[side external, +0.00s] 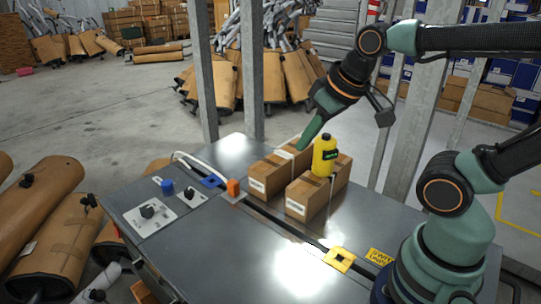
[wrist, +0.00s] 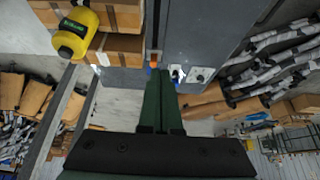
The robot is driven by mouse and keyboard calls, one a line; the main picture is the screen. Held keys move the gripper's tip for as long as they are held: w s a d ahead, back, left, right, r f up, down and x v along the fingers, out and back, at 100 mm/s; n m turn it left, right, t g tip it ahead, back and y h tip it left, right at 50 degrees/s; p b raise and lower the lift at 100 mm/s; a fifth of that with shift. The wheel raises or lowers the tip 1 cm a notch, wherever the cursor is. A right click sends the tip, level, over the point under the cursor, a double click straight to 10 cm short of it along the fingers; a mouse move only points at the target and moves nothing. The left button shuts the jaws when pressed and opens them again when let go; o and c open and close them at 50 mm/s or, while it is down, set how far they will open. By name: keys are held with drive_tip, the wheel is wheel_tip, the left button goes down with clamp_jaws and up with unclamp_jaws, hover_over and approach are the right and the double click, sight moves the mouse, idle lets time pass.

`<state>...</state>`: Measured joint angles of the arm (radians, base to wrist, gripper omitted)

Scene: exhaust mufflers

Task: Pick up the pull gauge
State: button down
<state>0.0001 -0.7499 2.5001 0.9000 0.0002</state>
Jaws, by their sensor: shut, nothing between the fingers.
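A yellow bottle-shaped object (side external: 324,155) with a dark cap and a dark label bearing green marks stands upright on cardboard boxes. It may be the pull gauge, but I cannot tell for sure. It also shows at the upper left of the wrist view (wrist: 75,32). My gripper (side external: 304,144) is shut and empty, with green fingers angled down over the boxes, left of the yellow object and apart from it. In the wrist view my gripper (wrist: 160,75) points up at the picture's middle, right of the yellow object.
Cardboard boxes (side external: 307,199) sit mid-table on the grey metal table (side external: 235,265). An orange block (side external: 233,187), a blue knob (side external: 167,187) and switch panels (side external: 150,212) lie left. A yellow square piece (side external: 339,259) is in front. Metal posts (side external: 252,75) rise behind.

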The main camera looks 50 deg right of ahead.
unclamp_jaws()
idle(0.3)
drive_tip(key=m+g, duration=0.5)
drive_tip(key=m, duration=0.9)
hover_over(326, 138)
drive_tip(key=shift+w+d+r, duration=0.15)
drive_tip(key=shift+d+r, duration=0.2)
drive_tip(key=shift+d+f+g, duration=0.2)
drive_tip(key=shift+g, duration=0.1)
wheel_tip(326, 138, down, 12)
drive_tip(key=shift+w+r, duration=0.1)
